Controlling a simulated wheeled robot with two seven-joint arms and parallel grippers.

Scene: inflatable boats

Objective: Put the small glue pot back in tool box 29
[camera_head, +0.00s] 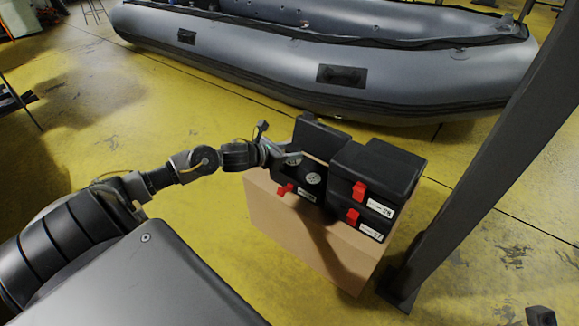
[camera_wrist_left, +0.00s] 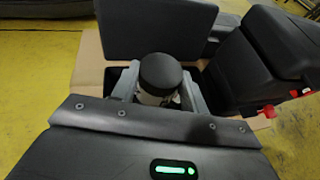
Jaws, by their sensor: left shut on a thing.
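My left gripper (camera_head: 290,157) is shut on the small glue pot (camera_wrist_left: 160,72), which has a black cap and a pale body. In the left wrist view the pot stands between the two fingers, with the open tool box around and behind it. The open black tool box (camera_head: 296,193) sits on a cardboard box, its lid (camera_head: 320,136) raised at the back. Its front label is too small to read. I cannot tell whether the pot touches the box floor. My right gripper is not in view.
Two shut black tool boxes, labelled 28 (camera_head: 370,168) and apparently 27 (camera_head: 352,219), are stacked right beside the open one. The cardboard box (camera_head: 310,235) supports them. A dark post (camera_head: 470,170) stands to the right. A grey inflatable boat (camera_head: 290,60) lies behind.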

